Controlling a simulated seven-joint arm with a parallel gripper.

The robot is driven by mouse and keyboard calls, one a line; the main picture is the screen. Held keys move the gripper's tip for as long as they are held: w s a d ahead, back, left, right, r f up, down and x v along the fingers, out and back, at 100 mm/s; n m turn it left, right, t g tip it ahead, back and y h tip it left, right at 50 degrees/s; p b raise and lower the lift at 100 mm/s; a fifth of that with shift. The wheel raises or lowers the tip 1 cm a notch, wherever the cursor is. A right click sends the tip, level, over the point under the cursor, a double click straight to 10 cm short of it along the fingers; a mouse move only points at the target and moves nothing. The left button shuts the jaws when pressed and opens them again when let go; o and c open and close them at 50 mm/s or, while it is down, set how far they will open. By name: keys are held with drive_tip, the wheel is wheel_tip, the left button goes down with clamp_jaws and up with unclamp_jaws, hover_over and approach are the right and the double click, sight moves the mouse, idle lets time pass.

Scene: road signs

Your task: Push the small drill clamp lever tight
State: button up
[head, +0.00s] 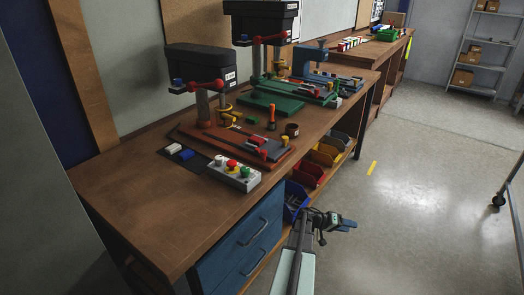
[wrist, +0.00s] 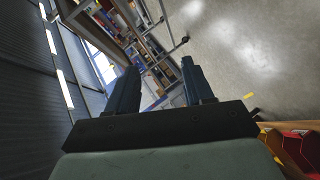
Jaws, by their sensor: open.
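The smaller drill press (head: 197,54) has a dark head and a grey column on a red base (head: 219,141), on the near part of the wooden workbench. A red lever (head: 206,87) with a blue end sits under its head. I cannot tell which part is the clamp lever. My gripper (head: 343,223) is in front of the bench, well apart from the drill, in the aisle. In the wrist view my gripper (wrist: 158,75) has its two fingers spread with nothing between them.
A white button box (head: 235,174) stands at the workbench's (head: 140,195) front edge. A larger drill press (head: 262,22) on a green base stands behind. An orange-handled tool (head: 272,117) and brown cup (head: 292,130) stand between. Coloured bins (head: 306,173) sit below. The aisle floor is clear.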

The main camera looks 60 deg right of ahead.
drive_tip(key=w+d+r+m, duration=0.2)
drive_tip(key=w+d+r, duration=0.1)
drive_tip(key=r, duration=0.4)
drive_tip(key=w+d+r+m+t, duration=0.1)
drive_tip(key=w+d+r+m, duration=0.2)
drive_tip(key=r, duration=0.5)
drive_tip(key=w+d+r+m, duration=0.2)
drive_tip(key=d+r, duration=0.1)
drive_tip(key=r, duration=0.4)
wheel_tip(320, 180, up, 26)
drive_tip(key=m+t+y, duration=0.5)
drive_tip(key=t, duration=0.2)
hover_over(263, 151)
drive_tip(key=w+a, duration=0.4)
drive_tip(key=x, duration=1.4)
drive_tip(key=shift+w+a+f, duration=0.1)
drive_tip(key=shift+c, duration=0.2)
clamp_jaws()
